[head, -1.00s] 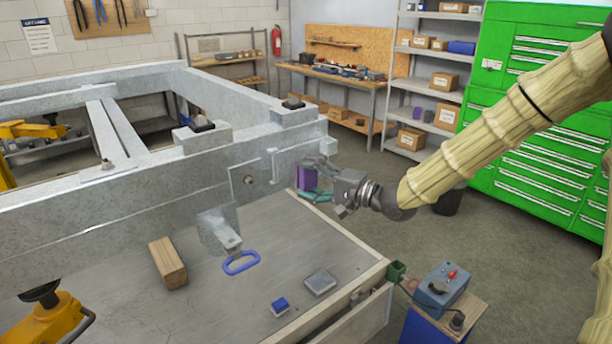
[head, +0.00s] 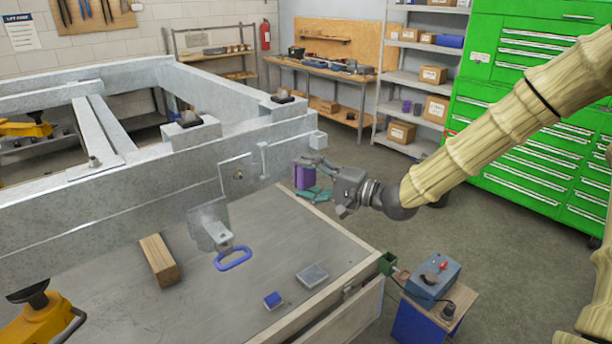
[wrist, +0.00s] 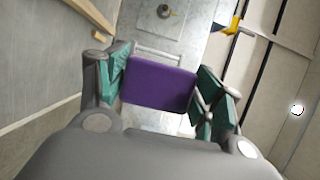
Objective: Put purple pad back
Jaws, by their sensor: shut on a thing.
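The purple pad (head: 304,177) is held between the teal-lined fingers of my gripper (head: 316,180). In the wrist view the pad (wrist: 158,83) is a flat purple block gripped at both sides by the fingers of my gripper (wrist: 160,95). It is held in the air near the right end of the galvanized trailer frame (head: 130,185), above the corner of the workbench. A plate with a round bolt (head: 238,173) is on the frame's side, left of the pad; it also shows beyond the pad in the wrist view (wrist: 165,12).
A blue control box (head: 432,276) stands at right. Open floor lies behind my gripper.

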